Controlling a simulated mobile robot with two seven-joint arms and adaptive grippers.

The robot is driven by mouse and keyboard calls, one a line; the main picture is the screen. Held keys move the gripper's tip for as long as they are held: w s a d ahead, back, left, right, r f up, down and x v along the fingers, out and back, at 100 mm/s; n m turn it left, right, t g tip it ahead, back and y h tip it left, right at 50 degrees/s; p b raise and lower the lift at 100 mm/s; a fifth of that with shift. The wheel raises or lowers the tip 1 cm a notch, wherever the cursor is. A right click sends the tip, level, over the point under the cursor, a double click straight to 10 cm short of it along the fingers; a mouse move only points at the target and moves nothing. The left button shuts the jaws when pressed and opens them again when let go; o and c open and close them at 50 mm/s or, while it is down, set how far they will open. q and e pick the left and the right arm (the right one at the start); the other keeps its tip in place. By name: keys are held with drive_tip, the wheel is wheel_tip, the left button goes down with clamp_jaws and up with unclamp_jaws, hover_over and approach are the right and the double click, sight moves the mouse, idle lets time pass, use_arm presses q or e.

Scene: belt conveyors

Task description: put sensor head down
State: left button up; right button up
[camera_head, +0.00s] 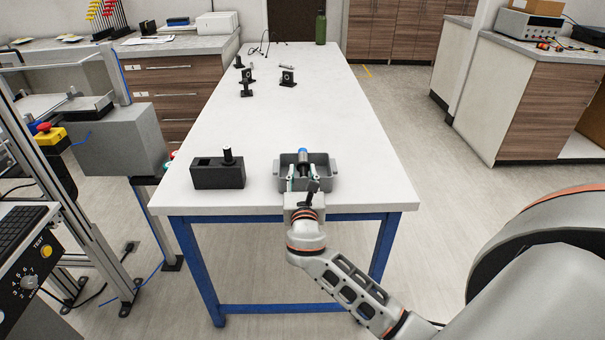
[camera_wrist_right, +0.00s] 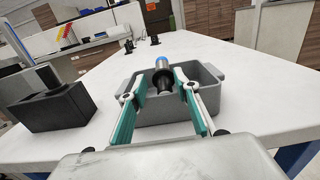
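The sensor head appears to be the small cylinder with a blue end, a silver band and a black lower part (camera_wrist_right: 163,76). It is at the grey bin (camera_wrist_right: 217,99), inside its outline; whether it rests on the bin floor cannot be told. In the head view its blue end (camera_head: 302,152) shows above the grey bin (camera_head: 328,178). My right gripper (camera_head: 302,178) reaches over the bin's near wall. Its teal fingers (camera_wrist_right: 160,90) are spread either side of the cylinder, with a visible gap on the left. My left gripper is not in view.
A black block with a slot and a short post (camera_head: 218,174) stands left of the bin on the white table (camera_head: 300,115). Several small black parts (camera_head: 288,78) and a green bottle (camera_head: 321,28) are farther back. The table's middle is clear.

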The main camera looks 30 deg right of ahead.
drive_tip(key=shift+s+f, duration=0.1)
drive_tip(key=shift+f, duration=0.15)
drive_tip(key=shift+r, duration=0.25)
drive_tip(key=shift+s+a+r, duration=0.1)
drive_tip(key=shift+s+r, duration=0.1)
drive_tip(key=shift+r, duration=0.05)
drive_tip(key=v, duration=1.1)
drive_tip(key=s+a+f+m+g+y, duration=0.1)
drive_tip(key=s+a+f+m+y, duration=0.15)
drive_tip(key=f, duration=0.35)
drive_tip(key=s+a+f+m+g+y, duration=0.1)
drive_tip(key=s+a+f+m+y, duration=0.15)
drive_tip(key=f, duration=0.35)
drive_tip(key=s+a+f+m+g+y, duration=0.1)
drive_tip(key=a+f+m, duration=0.1)
drive_tip(key=f+m, duration=0.25)
drive_tip(key=s+a+f+m+g+y, duration=0.1)
drive_tip(key=s+a+f+m+y, duration=0.2)
drive_tip(key=s+f+m, duration=0.2)
drive_tip(key=s+a+f+m+y, duration=0.2)
drive_tip(key=s+f+m, duration=0.3)
drive_tip(key=s+m, duration=0.3)
drive_tip(key=a+m, duration=0.1)
drive_tip(key=m, duration=0.2)
drive_tip(key=shift+s+a+f+g+y, duration=0.2)
drive_tip(key=shift+s+f+g+y, duration=0.1)
drive_tip(key=shift+f+g+y, duration=0.1)
